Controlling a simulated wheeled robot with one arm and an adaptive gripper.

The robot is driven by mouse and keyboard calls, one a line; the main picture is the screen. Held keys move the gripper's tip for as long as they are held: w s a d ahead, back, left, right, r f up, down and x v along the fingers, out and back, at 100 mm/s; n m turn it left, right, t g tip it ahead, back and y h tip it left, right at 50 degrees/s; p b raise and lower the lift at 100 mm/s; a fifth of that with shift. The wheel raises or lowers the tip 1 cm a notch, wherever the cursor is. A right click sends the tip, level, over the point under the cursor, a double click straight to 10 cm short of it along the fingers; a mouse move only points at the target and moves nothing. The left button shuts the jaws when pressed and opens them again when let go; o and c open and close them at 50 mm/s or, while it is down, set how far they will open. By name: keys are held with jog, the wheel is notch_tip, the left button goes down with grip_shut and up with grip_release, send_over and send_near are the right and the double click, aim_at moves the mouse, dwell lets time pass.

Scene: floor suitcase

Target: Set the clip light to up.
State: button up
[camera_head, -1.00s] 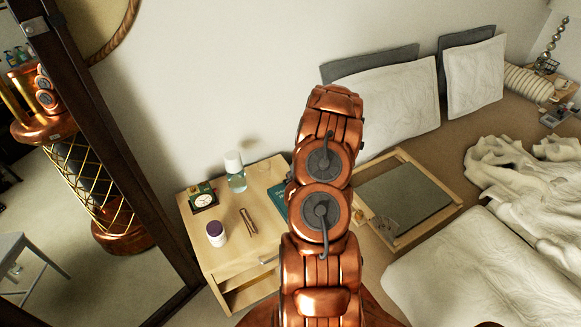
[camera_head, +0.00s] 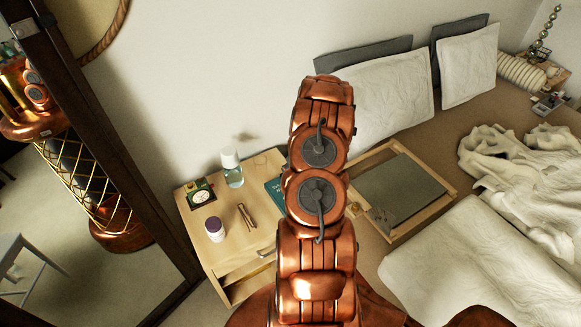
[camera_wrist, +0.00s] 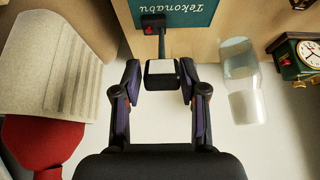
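The clip light shows in the wrist view, with a black head (camera_wrist: 162,74) bearing a pale panel, a dark stem, and a red and black clip (camera_wrist: 152,24) at the edge of the teal book (camera_wrist: 185,10). My gripper (camera_wrist: 160,80) is open, its two dark fingers on either side of the head. Small gaps seem to show beside it; contact is not clear. In the head view my copper arm hides the gripper and the clip light, and the teal book (camera_head: 275,190) shows partly at its left.
The nightstand (camera_head: 228,235) holds a clock (camera_head: 200,196), a clear bottle (camera_head: 232,168), a purple-lidded jar (camera_head: 215,229) and a brown item (camera_head: 246,217). In the wrist view, the bottle (camera_wrist: 240,75) and clock (camera_wrist: 305,55) are at right, a cream ribbed shape (camera_wrist: 60,65) at left.

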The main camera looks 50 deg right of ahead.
jog(key=shift+o, duration=1.1)
jog(key=v, duration=1.2)
